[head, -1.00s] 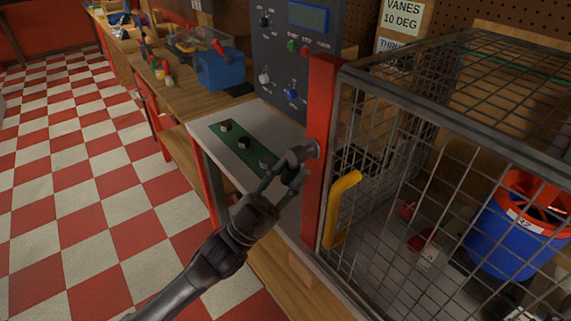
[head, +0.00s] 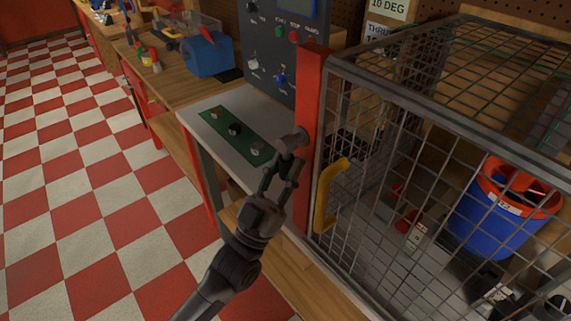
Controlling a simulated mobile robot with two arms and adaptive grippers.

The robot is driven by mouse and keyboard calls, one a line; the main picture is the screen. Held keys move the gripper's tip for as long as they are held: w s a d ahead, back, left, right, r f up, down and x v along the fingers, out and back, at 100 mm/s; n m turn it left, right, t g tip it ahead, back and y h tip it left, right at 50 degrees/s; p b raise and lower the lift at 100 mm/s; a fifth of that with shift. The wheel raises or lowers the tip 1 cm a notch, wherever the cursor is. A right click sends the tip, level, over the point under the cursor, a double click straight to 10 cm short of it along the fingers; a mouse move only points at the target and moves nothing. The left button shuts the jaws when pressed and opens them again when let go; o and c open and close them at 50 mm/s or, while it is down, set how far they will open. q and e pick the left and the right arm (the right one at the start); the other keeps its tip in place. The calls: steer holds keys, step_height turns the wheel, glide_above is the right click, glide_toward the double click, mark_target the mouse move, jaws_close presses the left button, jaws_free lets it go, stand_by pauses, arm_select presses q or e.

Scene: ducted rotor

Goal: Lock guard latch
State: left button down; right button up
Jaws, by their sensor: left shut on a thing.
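The guard latch (head: 294,139) is a small grey and dark piece on the side of the red post (head: 312,110), at the front edge of the wire mesh guard (head: 345,100). My left gripper (head: 284,164) is shut on the latch, with its fingers reaching up to it from below. The fingers partly hide the latch, so its exact angle is hard to tell. The guard's mesh door stands against the red post, with a yellow handle (head: 329,195) just right of my gripper. My right gripper is not in view.
A grey control panel (head: 262,60) with knobs and buttons is behind the post. A green strip with several knobs (head: 222,125) lies on the pale bench top to the left. The checkered floor is clear.

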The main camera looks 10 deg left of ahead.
arm_select(q)
steer(key=c, duration=0.9)
jaws_free()
steer(key=v, duration=1.2)
